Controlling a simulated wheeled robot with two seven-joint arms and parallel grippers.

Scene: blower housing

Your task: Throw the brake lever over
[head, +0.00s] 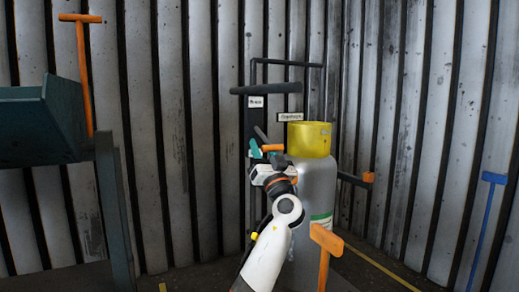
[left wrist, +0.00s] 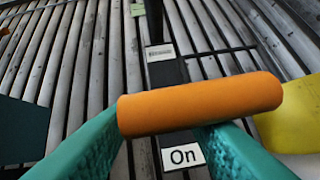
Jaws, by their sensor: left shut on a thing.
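An orange cylindrical lever handle (head: 273,148) is at a dark upright frame (head: 255,128), left of the grey cylinder. My left gripper (head: 259,152) has its teal fingers shut on this handle. In the left wrist view the orange handle (left wrist: 200,103) lies across the two teal fingers, slightly tilted. A white label reading "On" (left wrist: 183,156) shows just below it. The lever's shaft is mostly hidden by the handle and fingers. A small label (head: 256,101) sits higher on the frame; its text is too small to read surely. My right gripper is not in view.
A grey cylinder (head: 316,185) with a yellow collar (head: 309,139) stands close right of my left gripper. An orange T-handle (head: 326,240) stands in front. A dark bench (head: 45,120) is at left, a blue T-handle (head: 484,225) at right. Corrugated walls close the back.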

